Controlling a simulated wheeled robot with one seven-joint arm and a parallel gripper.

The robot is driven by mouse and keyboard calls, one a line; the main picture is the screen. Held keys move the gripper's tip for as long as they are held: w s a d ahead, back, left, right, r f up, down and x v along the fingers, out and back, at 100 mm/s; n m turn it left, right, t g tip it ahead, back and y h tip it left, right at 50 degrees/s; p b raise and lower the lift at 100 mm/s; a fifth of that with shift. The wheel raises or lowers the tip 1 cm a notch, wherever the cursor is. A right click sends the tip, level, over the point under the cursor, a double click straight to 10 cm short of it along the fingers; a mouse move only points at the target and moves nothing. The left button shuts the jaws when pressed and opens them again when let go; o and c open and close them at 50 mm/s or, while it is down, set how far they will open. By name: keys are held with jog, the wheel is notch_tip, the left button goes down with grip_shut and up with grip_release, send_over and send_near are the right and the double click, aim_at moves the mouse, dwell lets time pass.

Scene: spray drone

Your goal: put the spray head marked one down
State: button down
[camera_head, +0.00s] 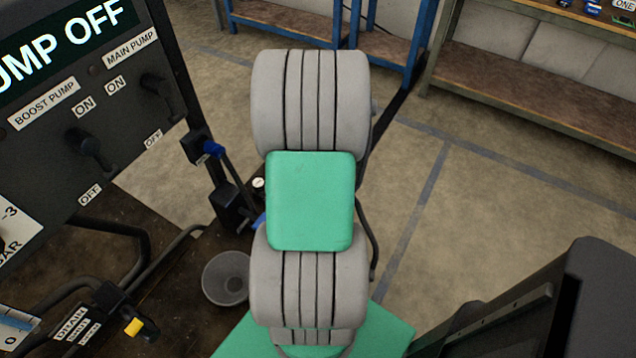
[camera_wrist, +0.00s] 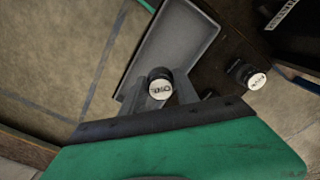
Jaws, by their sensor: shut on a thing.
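In the wrist view my gripper (camera_wrist: 161,92) is shut on a dark, round spray head (camera_wrist: 160,82). The head has a white top with small lettering that is too small to read surely. A grey, shallow tray (camera_wrist: 176,40) lies beyond it, and the held head overlaps the tray's near end in the picture. I cannot tell whether the head touches anything below. A second dark, round piece with a white marked top (camera_wrist: 251,77) stands to the right, outside the tray. In the head view my own arm hides the gripper and the held head.
In the head view a dark control panel (camera_head: 100,110) with levers stands at left. A grey cup (camera_head: 227,277) stands on the brown surface below it. A shelf bench (camera_head: 540,95) is at the upper right. The floor (camera_head: 470,210) between is clear.

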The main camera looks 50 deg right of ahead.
jog(key=shift+f, duration=1.5)
jog(key=shift+f, duration=0.25)
jog(key=c, duration=0.9)
grip_release()
jog(key=shift+r, duration=0.1)
notch_tip(320, 180, up, 12)
jog(key=shift+r+p, duration=0.15)
jog(key=shift+p, duration=0.15)
